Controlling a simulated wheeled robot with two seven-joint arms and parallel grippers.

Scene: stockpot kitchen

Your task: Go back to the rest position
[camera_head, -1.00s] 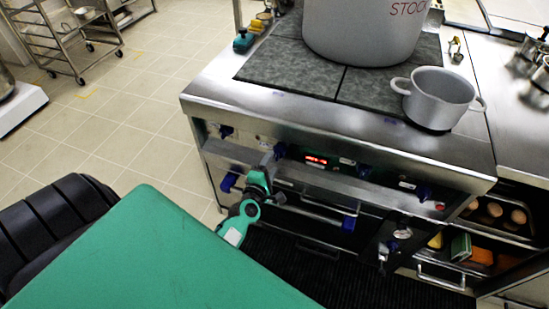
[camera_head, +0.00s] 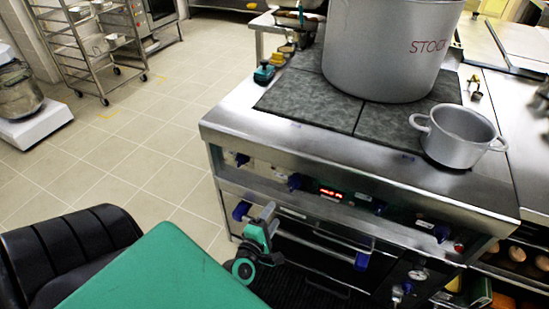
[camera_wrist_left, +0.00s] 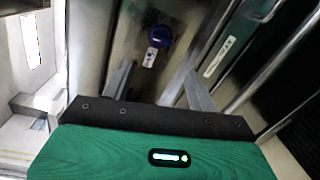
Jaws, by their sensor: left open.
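In the left wrist view, the two grey fingers of my left gripper (camera_wrist_left: 160,82) stand apart, and a blue knob (camera_wrist_left: 158,37) shows beyond the gap. My right gripper is in neither view.
The stove (camera_head: 330,149) has a large stockpot (camera_head: 385,50) and a smaller two-handled pot (camera_head: 458,140) on top. A red display (camera_head: 331,193) is lit on its front. Free tiled floor (camera_head: 150,150) lies left, with a wheeled rack (camera_head: 90,45) beyond.

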